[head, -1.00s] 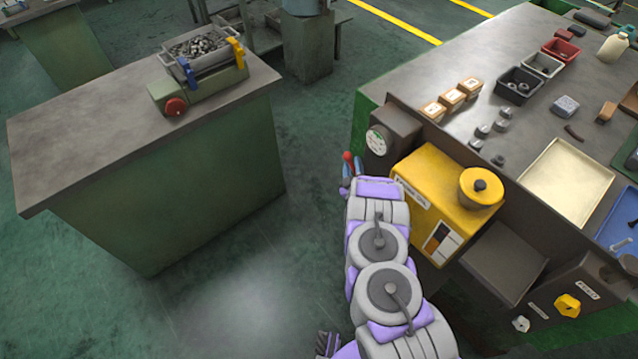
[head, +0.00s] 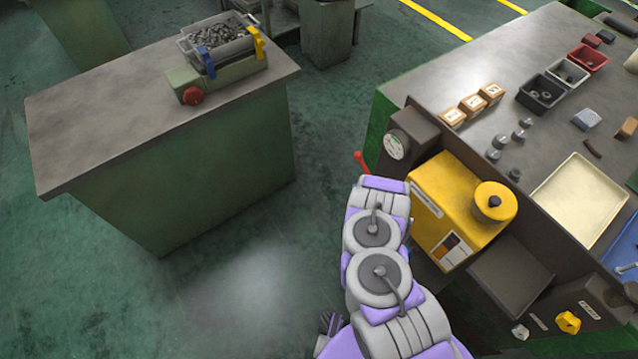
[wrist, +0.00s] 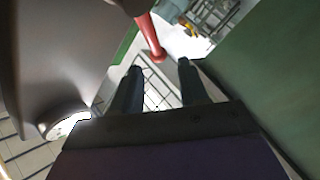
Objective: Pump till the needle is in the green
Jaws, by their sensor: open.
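The red pump lever (head: 361,162) sticks out at the left of the yellow pump unit (head: 455,205), beside the round gauge (head: 394,146). The gauge has a pale face with some green; its needle is too small to read. In the wrist view the red lever (wrist: 150,38) comes down from the top and ends in a rounded knob. My gripper (wrist: 157,78) is open and empty, its two dark fingers apart. The lever's knob shows just beyond the fingertips, between their lines. In the head view my arm hides the gripper.
A grey-topped bench (head: 520,90) carries wooden blocks, small bins and a cream tray (head: 580,200). A separate table (head: 120,120) at left holds a vise-like device with a metal basket. The green floor between them is clear.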

